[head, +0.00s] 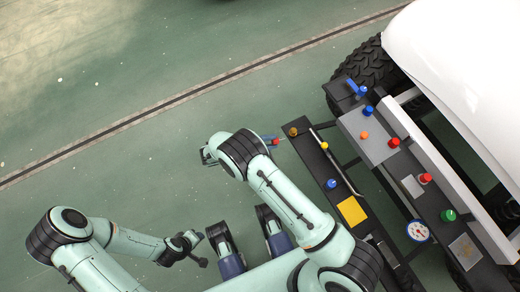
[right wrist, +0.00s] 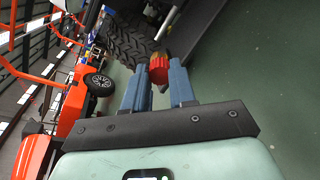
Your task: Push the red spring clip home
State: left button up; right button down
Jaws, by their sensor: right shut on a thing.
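My right gripper (head: 272,142) is beside the left edge of the dark panel (head: 318,160), over the green floor. It is shut on a small red piece, which looks like the red spring clip (head: 276,141). In the right wrist view, the red clip (right wrist: 158,70) sits between the tips of the two blue fingers (right wrist: 158,84), with a brownish end pointing away. The clip is apart from the panel in the head view. My left gripper (head: 192,243) is low at the left, away from the cart; its finger gap is unclear.
Other red knobs (head: 393,142) are farther right. A black tyre (head: 365,68) and white body (head: 460,60) stand behind. Floor at left is clear.

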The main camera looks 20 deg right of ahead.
pick_arm(q)
jog(key=shift+n, duration=0.4)
jog(key=f, duration=0.1)
jog(key=f+b, duration=0.1)
jog(key=s+f+b, duration=0.1)
jog(key=f, duration=0.1)
jog(key=shift+a, duration=0.35)
pick_arm(e)
jog(key=f+t, duration=0.1)
jog(key=a+f+n+t+h, duration=0.2)
jog(key=shift+w+f, duration=0.15)
jog(key=shift+w, duration=0.2)
jog(key=shift+a, duration=0.1)
pick_arm(q)
jog(key=shift+w+d+r, duration=0.1)
jog(key=shift+w+r, duration=0.5)
jog(key=shift+w, duration=0.05)
pick_arm(e)
send_near(291, 133)
jog(key=shift+w+d+f, duration=0.1)
jog(key=shift+w+d, duration=0.05)
jog(key=shift+d, duration=1.15)
pick_arm(q)
jog(key=shift+f, duration=0.2)
jog(key=shift+r, duration=0.1)
pick_arm(e)
jog(key=shift+d, duration=0.4)
